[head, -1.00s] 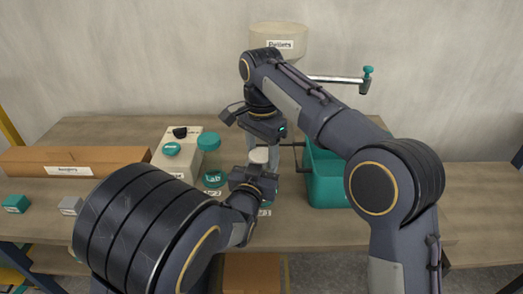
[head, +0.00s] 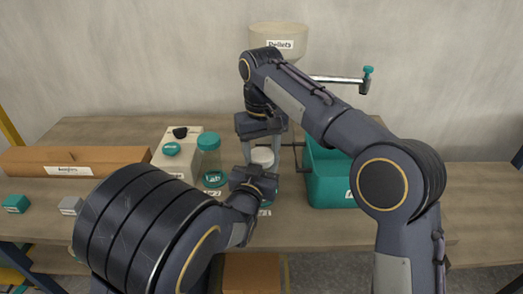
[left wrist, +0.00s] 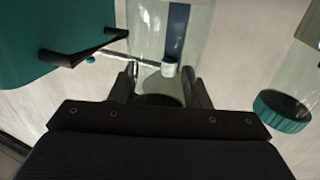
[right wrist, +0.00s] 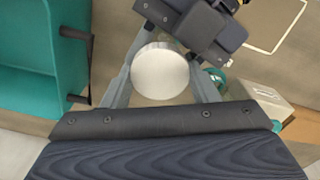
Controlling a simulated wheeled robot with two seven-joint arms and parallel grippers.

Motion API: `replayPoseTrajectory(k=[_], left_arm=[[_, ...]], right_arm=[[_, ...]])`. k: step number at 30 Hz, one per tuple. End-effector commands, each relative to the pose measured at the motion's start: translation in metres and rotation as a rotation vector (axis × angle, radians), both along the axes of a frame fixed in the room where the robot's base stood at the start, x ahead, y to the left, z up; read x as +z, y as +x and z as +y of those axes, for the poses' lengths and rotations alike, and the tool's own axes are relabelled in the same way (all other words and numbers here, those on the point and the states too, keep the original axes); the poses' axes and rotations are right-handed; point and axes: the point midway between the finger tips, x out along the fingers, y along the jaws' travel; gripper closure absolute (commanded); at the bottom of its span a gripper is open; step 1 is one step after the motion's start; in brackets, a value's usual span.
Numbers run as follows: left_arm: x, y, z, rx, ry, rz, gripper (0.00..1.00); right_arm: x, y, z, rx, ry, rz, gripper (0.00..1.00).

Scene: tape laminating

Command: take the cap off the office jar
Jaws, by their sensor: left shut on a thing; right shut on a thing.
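The jar with a white round cap (head: 262,157) stands on the table in the middle of the head view, mostly hidden by my grippers; its label is not readable. In the left wrist view its clear body (left wrist: 150,45) is between the fingers of my left gripper (left wrist: 160,88), which is shut on it from the side. My right gripper (head: 262,150) comes from above, shut on the cap. In the right wrist view the cap (right wrist: 160,70) sits between the two fingers. I cannot tell whether the cap is loose on the jar.
A clear jar with a teal cap (head: 210,160) stands just left. A teal bin (head: 325,185) stands close on the right. A long cardboard box (head: 70,160) lies at far left. The right table end is clear.

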Motion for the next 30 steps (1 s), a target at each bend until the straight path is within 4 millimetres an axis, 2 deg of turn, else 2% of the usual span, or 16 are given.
replayPoseTrajectory(k=[4,5,10,18,24,29,30], left_arm=[[0.0,0.0,0.001,0.001,0.0,0.0,1.0],[0.0,0.0,0.001,0.001,0.0,0.0,1.0],[0.0,0.0,0.0,0.001,0.0,0.0,1.0],[0.0,0.0,0.0,0.0,0.0,0.0,1.0],[0.0,0.0,0.0,0.0,0.0,0.001,1.0],[0.0,0.0,0.0,0.0,0.0,0.0,1.0],[0.0,0.0,0.0,0.0,0.0,0.0,1.0]], right_arm=[[0.0,0.0,0.0,-0.003,-0.001,0.0,0.74],[0.0,0.0,0.0,-0.003,-0.001,0.0,0.45],[0.0,0.0,0.0,-0.004,0.0,0.0,0.25],[0.003,0.0,0.001,-0.002,0.002,0.001,0.25],[0.03,0.0,0.002,-0.002,0.003,-0.003,0.25],[0.043,0.0,0.001,-0.003,0.001,-0.001,0.25],[0.045,0.0,0.001,-0.004,0.001,0.0,0.28]])
